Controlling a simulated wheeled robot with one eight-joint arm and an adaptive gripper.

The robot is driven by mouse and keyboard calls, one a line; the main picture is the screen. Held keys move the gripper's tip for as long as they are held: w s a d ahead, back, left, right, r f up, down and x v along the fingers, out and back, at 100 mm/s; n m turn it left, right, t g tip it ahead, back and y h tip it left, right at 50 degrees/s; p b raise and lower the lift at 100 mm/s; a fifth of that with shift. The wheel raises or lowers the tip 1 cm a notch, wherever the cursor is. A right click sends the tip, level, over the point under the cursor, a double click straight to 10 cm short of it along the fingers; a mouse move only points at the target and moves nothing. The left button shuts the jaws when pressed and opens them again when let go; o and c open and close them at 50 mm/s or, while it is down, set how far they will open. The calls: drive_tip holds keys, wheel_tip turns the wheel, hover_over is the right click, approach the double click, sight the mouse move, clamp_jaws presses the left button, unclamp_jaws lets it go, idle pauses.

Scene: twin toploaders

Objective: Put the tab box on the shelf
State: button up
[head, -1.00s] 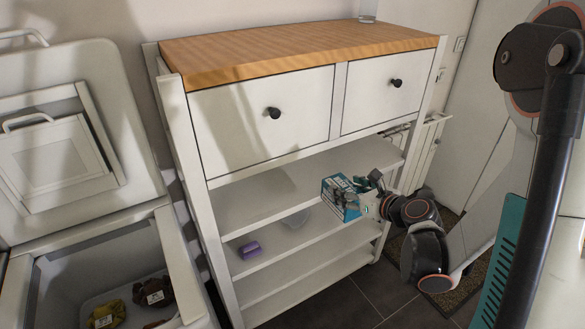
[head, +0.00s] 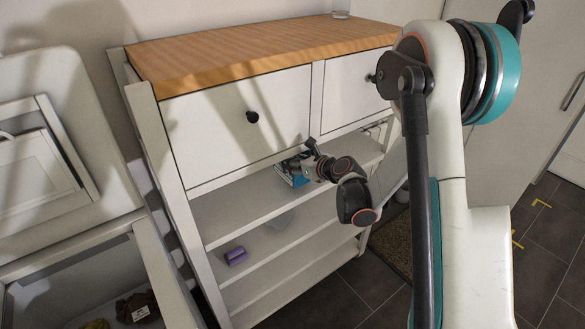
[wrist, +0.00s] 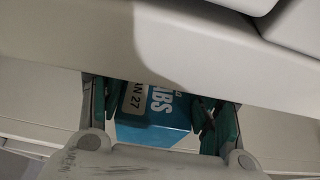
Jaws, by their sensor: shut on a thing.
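The tab box (head: 291,175) is blue with white lettering. In the head view it is at the upper open shelf (head: 240,214), under the drawers and partly hidden by my gripper (head: 308,167). My gripper is shut on the box, and the arm reaches in from the right. In the wrist view the box (wrist: 158,105) sits between the green fingers of my gripper (wrist: 160,118). A pale edge above hides its far part. I cannot tell whether the box touches the shelf board.
Closed drawers (head: 225,122) with black knobs hang just above the box. An open white toploader (head: 95,275) stands at the left. The left part of the upper shelf is clear.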

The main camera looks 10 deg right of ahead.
drive_tip(key=shift+w+a, duration=0.35)
drive_tip(key=shift+w, duration=0.4)
wheel_tip(320, 180, down, 4)
drive_tip(key=shift+r+b, duration=0.2)
drive_tip(key=shift+b, duration=1)
drive_tip(key=shift+r, duration=0.1)
drive_tip(key=o, duration=1.4)
